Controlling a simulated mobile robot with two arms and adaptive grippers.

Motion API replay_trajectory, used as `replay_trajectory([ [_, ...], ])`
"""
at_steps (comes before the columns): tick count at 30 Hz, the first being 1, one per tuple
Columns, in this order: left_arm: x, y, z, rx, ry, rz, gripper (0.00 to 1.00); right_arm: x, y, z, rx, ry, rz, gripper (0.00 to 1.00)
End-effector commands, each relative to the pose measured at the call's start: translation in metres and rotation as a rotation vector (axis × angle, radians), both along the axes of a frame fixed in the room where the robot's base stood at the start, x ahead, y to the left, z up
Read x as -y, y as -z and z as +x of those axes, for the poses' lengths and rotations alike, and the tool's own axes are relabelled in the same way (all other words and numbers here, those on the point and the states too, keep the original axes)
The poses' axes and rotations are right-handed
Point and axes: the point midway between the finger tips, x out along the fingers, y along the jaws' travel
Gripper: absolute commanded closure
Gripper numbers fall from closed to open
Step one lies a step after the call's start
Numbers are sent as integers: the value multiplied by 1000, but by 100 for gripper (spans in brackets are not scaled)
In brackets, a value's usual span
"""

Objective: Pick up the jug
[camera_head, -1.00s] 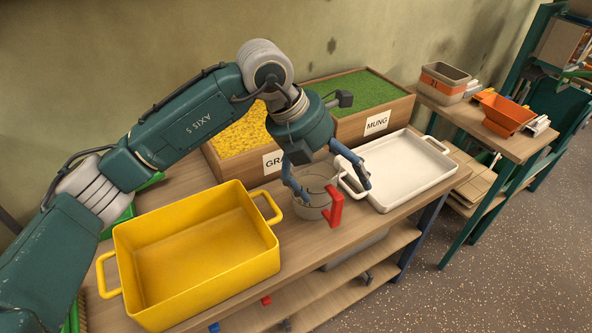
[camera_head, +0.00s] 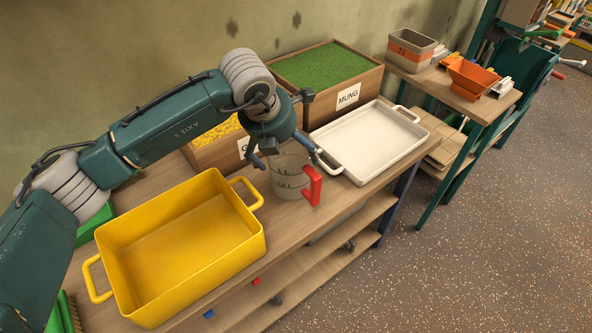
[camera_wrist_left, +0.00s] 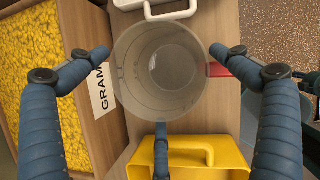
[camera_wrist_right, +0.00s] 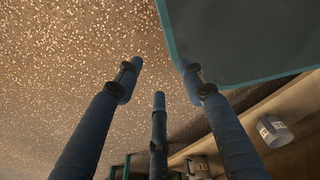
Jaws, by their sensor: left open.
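The jug (camera_head: 289,182) is a clear grey cup with dark marks and a red handle (camera_head: 313,186) on its right. It stands upright on the wooden bench between the yellow tub and the white tray. My left gripper (camera_head: 297,166) is open and over the jug, its fingers spread to either side near the rim. In the left wrist view the jug's round mouth (camera_wrist_left: 165,70) lies between the spread fingers, and it looks empty. I cannot tell whether any finger touches it. My right gripper (camera_wrist_right: 160,67) shows only in its wrist view, fingers apart, with nothing between them.
The yellow tub (camera_head: 245,240) stands close on the jug's left, the white tray (camera_head: 345,172) close on its right. The GRAM bin (camera_head: 215,153) and MUNG bin (camera_head: 347,97) stand behind. A side table (camera_head: 440,84) with containers is at right; open floor (camera_head: 480,220) lies before it.

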Motion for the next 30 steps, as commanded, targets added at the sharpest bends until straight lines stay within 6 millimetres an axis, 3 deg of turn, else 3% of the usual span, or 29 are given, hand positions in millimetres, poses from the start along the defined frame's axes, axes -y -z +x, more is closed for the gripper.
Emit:
replay_trajectory([
  [10,2,10,4,0,1,0,0,-9,-1,-12,-19,2,9,60],
  [18,2,12,3,-3,1,1,54,-5,-1,-17,-27,-1,4,60],
  [30,2,5,2,-6,1,2,56,0,2,-15,-23,-2,-1,60],
])
